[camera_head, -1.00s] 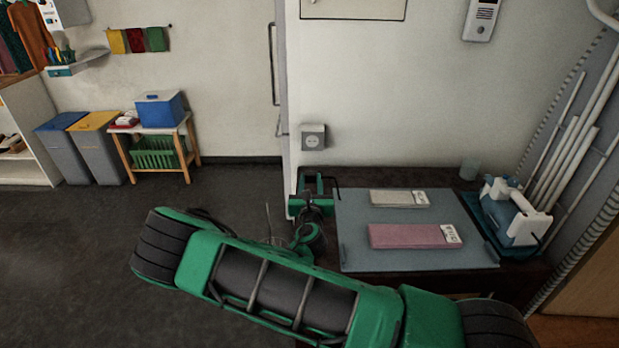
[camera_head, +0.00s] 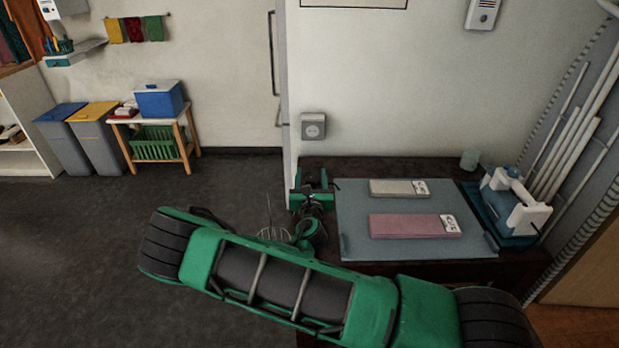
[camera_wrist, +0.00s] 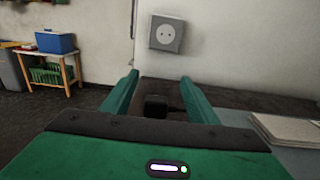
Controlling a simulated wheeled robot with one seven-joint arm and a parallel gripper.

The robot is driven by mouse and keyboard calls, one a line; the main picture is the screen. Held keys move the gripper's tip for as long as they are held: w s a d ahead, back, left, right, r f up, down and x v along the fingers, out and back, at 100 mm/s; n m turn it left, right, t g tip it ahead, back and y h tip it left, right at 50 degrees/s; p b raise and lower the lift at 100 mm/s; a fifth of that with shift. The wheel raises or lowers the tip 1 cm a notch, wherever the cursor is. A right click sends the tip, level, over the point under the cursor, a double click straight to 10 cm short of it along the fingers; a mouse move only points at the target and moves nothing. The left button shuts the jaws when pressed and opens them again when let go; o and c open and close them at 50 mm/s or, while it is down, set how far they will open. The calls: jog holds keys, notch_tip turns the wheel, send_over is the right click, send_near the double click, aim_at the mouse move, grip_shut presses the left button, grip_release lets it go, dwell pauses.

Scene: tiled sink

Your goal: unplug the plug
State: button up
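The wall socket (camera_head: 313,127) is a grey square box with a round face, low on the white wall above the dark counter. Its two holes show bare in the wrist view (camera_wrist: 165,34). A small black block (camera_wrist: 156,106), which looks like the plug, is between my gripper's fingers, below the socket and apart from it. A dark strip, perhaps its cord, runs right from it. My gripper (camera_wrist: 159,92) is open, with a gap on each side of the block. In the head view my gripper (camera_head: 312,181) is at the counter's left end; the block is not clear there.
A blue-grey mat (camera_head: 355,238) with a grey block (camera_head: 392,188) and a pink block (camera_head: 405,227) is right of my gripper. Open floor is on the left.

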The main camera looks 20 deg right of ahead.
jog(key=v, duration=1)
jog(key=shift+s+a, duration=0.15)
jog(key=shift+s, duration=0.15)
